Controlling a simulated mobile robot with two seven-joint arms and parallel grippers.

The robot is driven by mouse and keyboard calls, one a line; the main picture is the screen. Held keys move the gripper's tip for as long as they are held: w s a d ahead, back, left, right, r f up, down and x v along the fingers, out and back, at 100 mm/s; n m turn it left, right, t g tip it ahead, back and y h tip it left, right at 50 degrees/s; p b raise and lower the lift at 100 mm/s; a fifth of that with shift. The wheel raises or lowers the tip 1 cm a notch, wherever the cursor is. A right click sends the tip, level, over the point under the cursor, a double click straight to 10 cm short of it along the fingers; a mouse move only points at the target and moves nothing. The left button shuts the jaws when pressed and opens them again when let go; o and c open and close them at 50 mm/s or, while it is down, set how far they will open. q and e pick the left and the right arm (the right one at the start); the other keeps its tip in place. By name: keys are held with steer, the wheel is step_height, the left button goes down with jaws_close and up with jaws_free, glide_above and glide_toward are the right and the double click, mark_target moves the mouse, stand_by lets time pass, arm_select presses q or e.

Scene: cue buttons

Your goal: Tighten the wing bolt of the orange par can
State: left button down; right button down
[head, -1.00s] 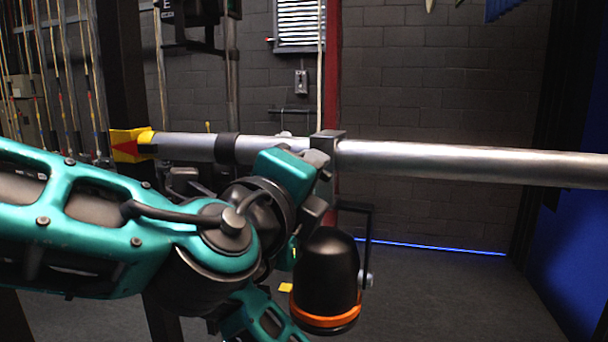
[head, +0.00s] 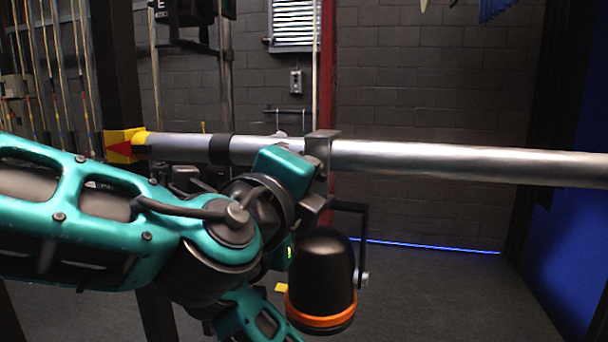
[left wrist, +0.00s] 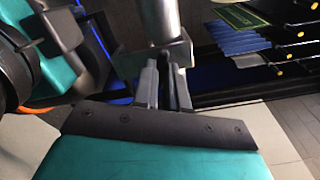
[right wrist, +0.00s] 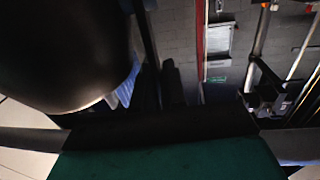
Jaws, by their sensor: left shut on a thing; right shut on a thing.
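The orange par can (head: 322,278), black with an orange rim, hangs below the silver pipe (head: 450,160) from a black yoke (head: 364,235). A dark clamp (head: 322,148) sits around the pipe above it. My left gripper (left wrist: 168,88) is at the clamp with its fingers close together, shut on the small wing bolt, which they and my wrist mostly hide. In the right wrist view the par can (right wrist: 70,50) fills the upper left.
A yellow and red end piece (head: 125,146) caps the pipe's left end. Ropes (head: 60,80) hang at the far left. A blue panel (head: 580,245) stands at the right. The floor right of the can is clear.

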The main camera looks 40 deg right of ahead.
arm_select(q)
steer(key=shift+m, duration=0.3)
steer(key=m, duration=2.4)
stand_by(0.6)
steer(key=c, duration=1.2)
jaws_free()
steer(key=shift+o, duration=0.2)
steer(key=shift+a, duration=0.1)
